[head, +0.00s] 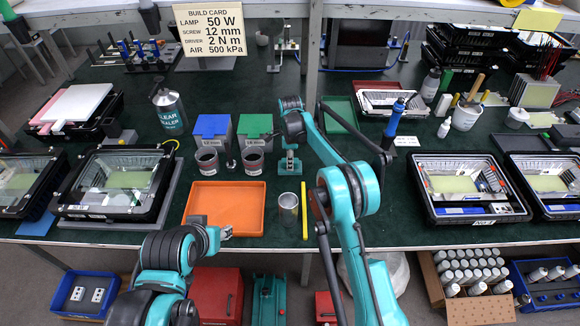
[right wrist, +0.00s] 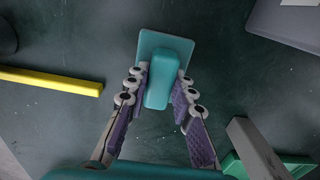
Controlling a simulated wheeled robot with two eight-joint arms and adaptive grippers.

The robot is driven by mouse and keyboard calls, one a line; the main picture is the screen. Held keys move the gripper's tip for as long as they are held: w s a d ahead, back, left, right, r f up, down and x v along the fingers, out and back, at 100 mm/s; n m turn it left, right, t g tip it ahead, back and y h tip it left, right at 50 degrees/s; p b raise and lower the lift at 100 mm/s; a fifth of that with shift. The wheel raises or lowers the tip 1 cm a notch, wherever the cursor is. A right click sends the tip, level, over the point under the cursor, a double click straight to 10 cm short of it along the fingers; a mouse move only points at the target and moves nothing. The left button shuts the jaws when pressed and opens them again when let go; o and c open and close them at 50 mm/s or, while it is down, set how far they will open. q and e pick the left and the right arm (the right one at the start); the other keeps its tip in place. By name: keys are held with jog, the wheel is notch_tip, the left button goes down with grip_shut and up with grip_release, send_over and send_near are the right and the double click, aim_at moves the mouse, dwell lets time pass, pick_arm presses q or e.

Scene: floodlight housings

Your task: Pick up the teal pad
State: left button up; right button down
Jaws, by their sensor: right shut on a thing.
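The teal pad (right wrist: 167,72) is a flat square plate with a raised block on it. In the right wrist view the purple-lined fingers of my right gripper (right wrist: 160,90) are on both sides of that block, shut on it. In the head view my right gripper (head: 289,152) points down at the green table, with the teal pad (head: 289,170) below it. I cannot tell whether the pad touches the table. My left gripper (head: 226,233) is at the table's front edge by the orange tray, too small to tell if open or shut.
The orange tray (head: 224,228) lies left of the pad. Two grey cups (head: 253,160) are left, by the blue and green bins (head: 255,124). Lamp housings (head: 468,187) sit right.

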dwell(0.3)
jog(key=shift+r+p, duration=0.35)
jog(key=shift+r, duration=0.2)
jog(key=r+p, duration=0.1)
jog(key=r, duration=0.2)
jog(key=shift+s+d+r+p, duration=0.1)
jog(key=shift+s+r+p, duration=0.25)
jog(key=shift+s+r, duration=0.05)
jog(key=s+d+r+p, duration=0.2)
jog(key=s+r, duration=0.4)
jog(key=s, duration=0.4)
jog(key=shift+s+d+p, duration=0.15)
jog(key=shift+s+p, duration=0.15)
jog(key=shift+p, duration=0.2)
jog(key=c, duration=2.2)
grip_release()
jog(key=shift+d, duration=0.1)
grip_shut()
